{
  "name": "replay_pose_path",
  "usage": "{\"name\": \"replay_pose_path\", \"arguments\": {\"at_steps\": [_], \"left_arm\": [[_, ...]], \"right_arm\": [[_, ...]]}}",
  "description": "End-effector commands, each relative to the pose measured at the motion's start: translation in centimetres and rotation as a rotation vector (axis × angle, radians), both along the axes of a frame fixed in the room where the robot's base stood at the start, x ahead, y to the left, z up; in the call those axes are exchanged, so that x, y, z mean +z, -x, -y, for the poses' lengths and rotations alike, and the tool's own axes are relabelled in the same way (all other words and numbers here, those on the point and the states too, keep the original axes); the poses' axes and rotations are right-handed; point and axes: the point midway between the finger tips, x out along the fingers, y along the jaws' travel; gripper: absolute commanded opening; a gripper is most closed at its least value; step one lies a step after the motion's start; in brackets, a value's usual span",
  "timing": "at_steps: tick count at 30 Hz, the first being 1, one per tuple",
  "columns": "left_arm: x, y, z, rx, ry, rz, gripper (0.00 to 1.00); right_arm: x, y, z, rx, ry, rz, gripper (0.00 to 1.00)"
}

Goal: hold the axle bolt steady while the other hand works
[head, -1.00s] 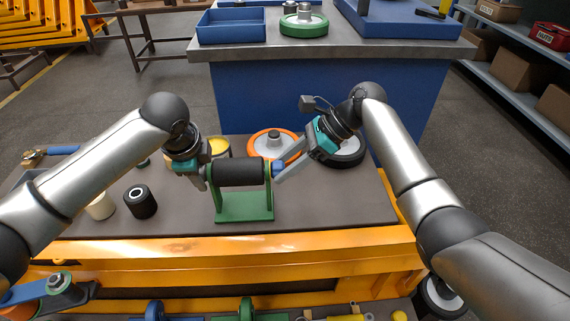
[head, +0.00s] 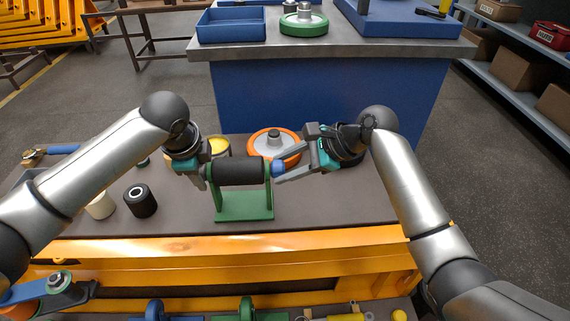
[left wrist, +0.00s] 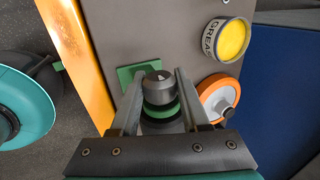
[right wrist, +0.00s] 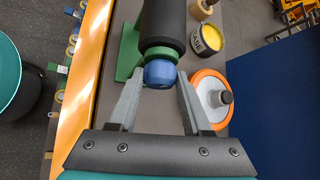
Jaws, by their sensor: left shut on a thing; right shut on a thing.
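A black roller (head: 238,171) lies level in an upright green fork frame (head: 243,207) on the bench. The grey axle bolt head (left wrist: 158,88) is at the roller's left end, between the fingers of my left gripper (head: 207,174), which is shut on it. A blue nut (head: 277,169) is at the right end; it also shows in the right wrist view (right wrist: 159,73). My right gripper (head: 279,171) is shut on this nut, with a finger on either side. The bolt's shaft is hidden inside the roller.
An orange-rimmed wheel (head: 274,146) lies behind the right gripper, with a dark wheel partly hidden beside it. A yellow grease tin (right wrist: 209,38) stands behind the roller. The bench's front right is clear.

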Motion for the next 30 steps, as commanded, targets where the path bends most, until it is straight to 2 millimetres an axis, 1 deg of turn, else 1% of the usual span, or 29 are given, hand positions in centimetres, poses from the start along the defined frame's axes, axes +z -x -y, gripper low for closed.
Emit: {"name": "replay_pose_path", "arguments": {"at_steps": [21,30], "left_arm": [[-0.16,0.22,0.05,-0.002,-0.002,-0.008,0.0],[-0.17,0.23,0.07,-0.002,-0.001,-0.008,0.0]], "right_arm": [[-0.71,0.72,-0.03,-0.001,-0.002,0.672,0.0],[-0.84,0.82,-0.17,0.002,-0.006,0.875,0.0]]}}
